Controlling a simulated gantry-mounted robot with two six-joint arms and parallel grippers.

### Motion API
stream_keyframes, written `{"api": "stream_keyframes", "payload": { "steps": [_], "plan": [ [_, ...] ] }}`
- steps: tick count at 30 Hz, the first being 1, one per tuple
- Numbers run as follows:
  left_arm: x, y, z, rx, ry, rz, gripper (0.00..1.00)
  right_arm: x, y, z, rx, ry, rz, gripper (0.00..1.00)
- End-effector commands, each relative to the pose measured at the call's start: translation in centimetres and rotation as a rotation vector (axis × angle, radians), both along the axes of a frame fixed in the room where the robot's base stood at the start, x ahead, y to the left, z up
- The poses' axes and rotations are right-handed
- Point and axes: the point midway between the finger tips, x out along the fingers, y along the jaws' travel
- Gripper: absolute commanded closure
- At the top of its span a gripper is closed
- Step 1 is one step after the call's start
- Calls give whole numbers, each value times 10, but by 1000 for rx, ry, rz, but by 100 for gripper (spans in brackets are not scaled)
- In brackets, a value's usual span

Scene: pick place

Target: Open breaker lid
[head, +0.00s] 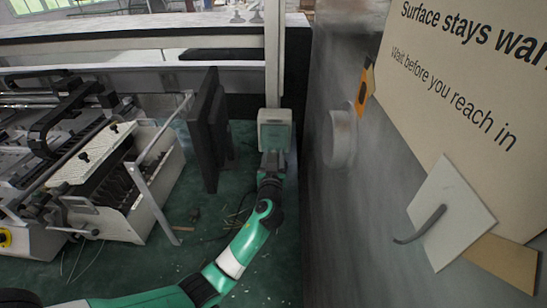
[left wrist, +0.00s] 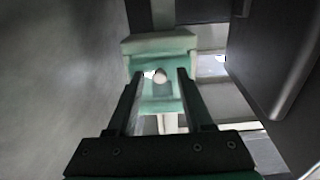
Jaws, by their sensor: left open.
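The breaker box (head: 275,131) is a small pale grey-green box on a light upright post, beside the dark wall panel. In the left wrist view, the breaker box (left wrist: 158,46) is straight ahead, with a wide upper edge and a small round light knob or button (left wrist: 160,76) below it. I cannot clearly tell how far its lid is open. My left gripper (head: 272,158) points up at the box from just below. In the left wrist view, my left gripper (left wrist: 160,82) is open, its fingers either side of the knob, with nothing gripped. My right gripper is not in view.
A large grey metal wall (head: 365,200) with a round boss and a warning sign (head: 465,75) stands close on the right. A dark upright panel (head: 208,130) and a machine with a white slotted tray (head: 130,190) are at left. Green floor shows between.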

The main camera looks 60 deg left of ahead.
Motion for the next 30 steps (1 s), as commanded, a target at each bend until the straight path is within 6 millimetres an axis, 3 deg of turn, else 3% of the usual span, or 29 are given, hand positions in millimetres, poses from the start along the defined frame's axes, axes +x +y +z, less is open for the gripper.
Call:
{"api": "stream_keyframes", "payload": {
  "steps": [7,15,30],
  "plan": [
    [0,1,0,-1,-1,0,51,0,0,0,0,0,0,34],
    [0,1,0,0,0,0,99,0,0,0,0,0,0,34],
    [0,1,0,0,0,0,100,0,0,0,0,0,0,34]
  ]
}}
